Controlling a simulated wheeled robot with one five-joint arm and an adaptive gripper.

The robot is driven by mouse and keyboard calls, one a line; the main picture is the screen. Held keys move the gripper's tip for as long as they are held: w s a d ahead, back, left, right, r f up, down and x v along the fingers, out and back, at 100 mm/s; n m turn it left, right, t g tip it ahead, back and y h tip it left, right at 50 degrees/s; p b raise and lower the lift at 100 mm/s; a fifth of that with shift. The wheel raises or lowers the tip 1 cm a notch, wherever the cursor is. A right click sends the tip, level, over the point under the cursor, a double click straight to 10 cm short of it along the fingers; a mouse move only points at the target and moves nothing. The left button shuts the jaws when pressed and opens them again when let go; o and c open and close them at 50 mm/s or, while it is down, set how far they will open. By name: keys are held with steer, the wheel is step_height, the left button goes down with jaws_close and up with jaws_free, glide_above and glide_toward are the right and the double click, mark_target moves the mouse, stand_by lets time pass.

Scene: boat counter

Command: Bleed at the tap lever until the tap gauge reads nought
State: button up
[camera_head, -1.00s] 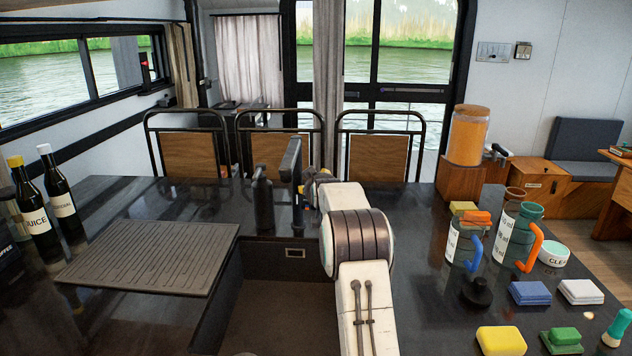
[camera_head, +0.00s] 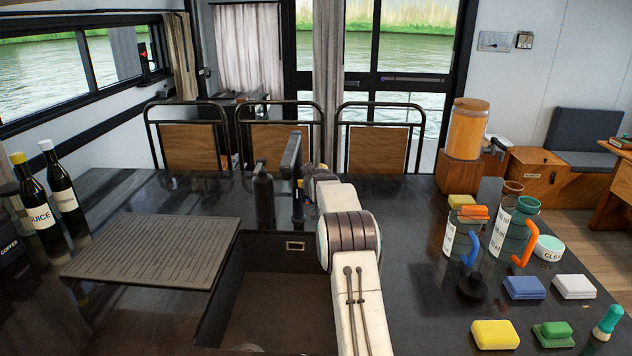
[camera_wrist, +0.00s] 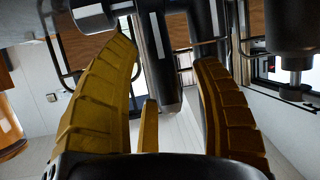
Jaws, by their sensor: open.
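The black tap (camera_head: 291,172) stands upright behind the sink in the head view. In the head view my wrist is just right of the tap and my arm hides part of that area. I cannot make out the tap lever or a gauge reading in either view.
A dark soap dispenser (camera_head: 263,197) stands left of the tap. The sink (camera_head: 270,310) is below, with a ridged drying mat (camera_head: 150,258) to its left. Jugs (camera_head: 515,230), sponges (camera_head: 496,334) and a tall orange-filled container (camera_head: 467,130) crowd the right. Chairs (camera_head: 190,145) line the far side.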

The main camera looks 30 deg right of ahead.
steer(key=shift+c, duration=0.4)
jaws_close()
steer(key=shift+f, duration=0.1)
